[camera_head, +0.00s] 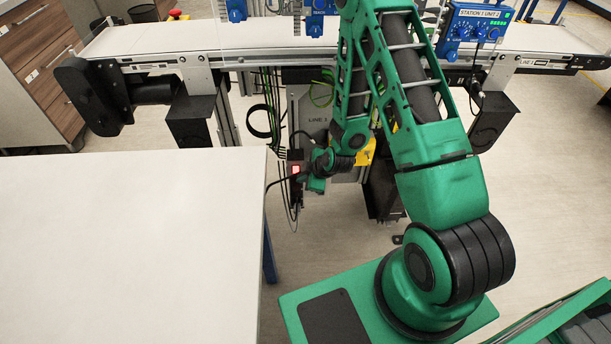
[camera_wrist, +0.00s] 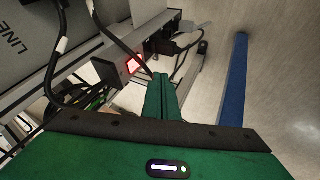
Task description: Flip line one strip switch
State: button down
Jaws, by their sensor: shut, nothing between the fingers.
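In the head view the lit red switch (camera_head: 295,170) shows below the conveyor, just left of my gripper. My gripper (camera_wrist: 161,78) has its green fingers shut together with nothing between them. Its tips appear close to the switch, slightly right of and below it in the wrist view; I cannot tell whether they touch. In the head view my gripper is partly hidden by my wrist and arm.
Dark plugs and cables (camera_wrist: 168,45) run beside the switch. A grey panel marked LINE (camera_head: 317,120) stands behind. The belt conveyor (camera_head: 230,37) spans above. A white table (camera_head: 130,240) fills the left; its blue leg (camera_wrist: 234,80) shows at right in the wrist view.

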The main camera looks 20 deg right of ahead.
aim_at(296, 170)
jog(key=w+f, duration=0.1)
jog(key=w, duration=0.1)
jog(key=w+f, duration=0.2)
jog(key=shift+w+d+f, duration=0.1)
jog(key=shift+w+f, duration=0.05)
jog(key=shift+w, duration=0.25)
jog(key=shift+w+d, duration=0.15)
jog(key=shift+w, duration=0.3)
jog(key=shift+w+f, duration=0.15)
jog(key=shift+f, duration=0.35)
jog(key=shift+r, duration=0.25)
